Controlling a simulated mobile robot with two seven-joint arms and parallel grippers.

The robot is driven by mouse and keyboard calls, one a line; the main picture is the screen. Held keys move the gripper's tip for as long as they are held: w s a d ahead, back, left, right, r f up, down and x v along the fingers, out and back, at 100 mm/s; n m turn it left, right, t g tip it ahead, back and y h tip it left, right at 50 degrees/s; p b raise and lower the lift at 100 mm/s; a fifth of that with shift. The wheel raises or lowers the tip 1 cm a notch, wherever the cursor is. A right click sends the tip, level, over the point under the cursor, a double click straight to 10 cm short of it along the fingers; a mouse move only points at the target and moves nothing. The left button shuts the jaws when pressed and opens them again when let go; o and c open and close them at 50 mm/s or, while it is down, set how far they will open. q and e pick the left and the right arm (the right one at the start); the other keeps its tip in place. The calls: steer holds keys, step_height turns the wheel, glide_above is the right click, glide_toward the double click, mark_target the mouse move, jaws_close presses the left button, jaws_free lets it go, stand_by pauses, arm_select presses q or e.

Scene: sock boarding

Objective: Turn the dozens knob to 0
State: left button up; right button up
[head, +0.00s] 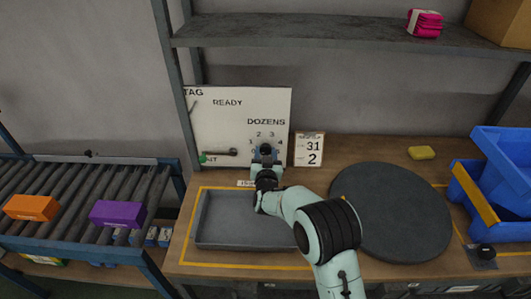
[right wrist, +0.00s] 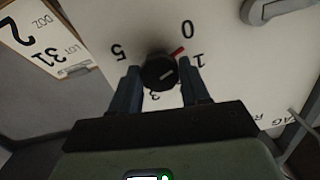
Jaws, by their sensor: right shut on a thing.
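The white panel (head: 235,110) stands upright at the back of the table, with "DOZENS" printed above a dial. The black dozens knob (right wrist: 158,71) is between the two fingers of my right gripper (right wrist: 162,82), which is shut on it. In the right wrist view the panel appears upside down. A red pointer mark (right wrist: 178,51) beside the knob lies between the 0 and the 1, a little nearer the 0. The 5 and part of the 3 also show there. In the head view my right gripper (head: 266,155) covers the knob. My left gripper is out of view.
A lever (head: 220,152) sits on the panel left of the dial. A card reading 31 and 2 (head: 309,149) stands to the right. A grey tray (head: 200,222), a dark round turntable (head: 400,215) and blue bins (head: 505,165) occupy the table. A roller conveyor (head: 70,195) is at left.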

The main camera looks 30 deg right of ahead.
steer(key=shift+n+p, duration=0.5)
steer(key=shift+n, duration=0.8)
steer(key=o, duration=1.1)
steer(key=shift+c, duration=0.2)
steer(key=b+v, duration=0.1)
steer(key=v, duration=1.2)
steer(key=shift+a+r, duration=0.2)
steer(key=shift+a, duration=0.05)
steer(key=shift+s, duration=0.15)
